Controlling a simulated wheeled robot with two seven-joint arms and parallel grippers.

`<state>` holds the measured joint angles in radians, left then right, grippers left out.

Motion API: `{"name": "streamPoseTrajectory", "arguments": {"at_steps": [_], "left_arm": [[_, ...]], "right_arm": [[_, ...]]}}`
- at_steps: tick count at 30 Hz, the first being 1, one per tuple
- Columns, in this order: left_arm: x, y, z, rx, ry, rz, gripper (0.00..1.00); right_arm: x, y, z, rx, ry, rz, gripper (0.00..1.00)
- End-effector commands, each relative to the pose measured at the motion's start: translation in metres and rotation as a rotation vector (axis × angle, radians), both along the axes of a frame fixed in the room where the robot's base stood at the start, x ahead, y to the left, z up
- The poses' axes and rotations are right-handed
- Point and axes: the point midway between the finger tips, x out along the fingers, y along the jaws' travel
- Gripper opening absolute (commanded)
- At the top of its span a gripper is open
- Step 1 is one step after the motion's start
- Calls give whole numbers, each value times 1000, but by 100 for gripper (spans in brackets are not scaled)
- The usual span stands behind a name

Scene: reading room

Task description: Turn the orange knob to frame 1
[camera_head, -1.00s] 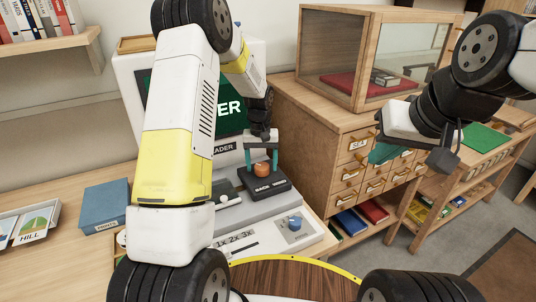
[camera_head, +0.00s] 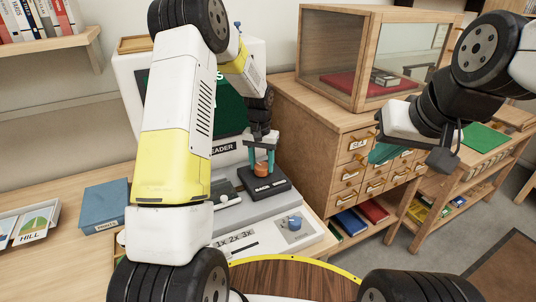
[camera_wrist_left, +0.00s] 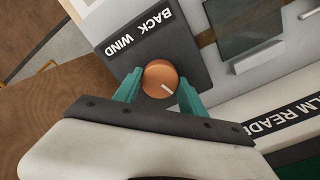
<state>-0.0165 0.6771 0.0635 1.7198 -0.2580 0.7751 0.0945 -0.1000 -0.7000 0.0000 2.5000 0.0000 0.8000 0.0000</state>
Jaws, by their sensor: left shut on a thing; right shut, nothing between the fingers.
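The orange knob (camera_head: 262,169) sits on a black block (camera_head: 270,188) on the film reader. In the left wrist view the knob (camera_wrist_left: 160,79) is round with a pale line pointing to the lower right, and the block (camera_wrist_left: 150,45) is lettered "BACK" and "WIND". My left gripper (camera_head: 261,161) is over the knob, its teal fingers shut on the knob's two sides. The reader's screen (camera_head: 222,125) is dark green and mostly hidden behind my left arm. My right gripper (camera_head: 393,150) is shut and empty, held before the wooden drawer cabinet.
The reader's base carries a blue knob (camera_head: 294,221) and "1x 2x 3x" markings. A blue box (camera_head: 106,205) and a tray with a "HILL" card (camera_head: 36,225) lie on the desk at left. A cabinet (camera_head: 345,160) with a glass case (camera_head: 385,60) stands at right.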

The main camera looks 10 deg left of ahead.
Motion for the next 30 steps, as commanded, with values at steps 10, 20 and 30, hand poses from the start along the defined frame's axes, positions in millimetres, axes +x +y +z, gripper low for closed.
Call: {"name": "streamPoseTrajectory", "arguments": {"at_steps": [10, 20, 30], "left_arm": [[0, 0, 0, 0, 0, 2, 70], [1, 1, 21, 0, -5, 2, 70], [1, 1, 72, 0, -2, 2, 70]], "right_arm": [[0, 0, 0, 0, 0, 0, 0], [0, 0, 0, 0, 0, 0, 0], [0, 0, 0, 0, 0, 0, 0]]}}
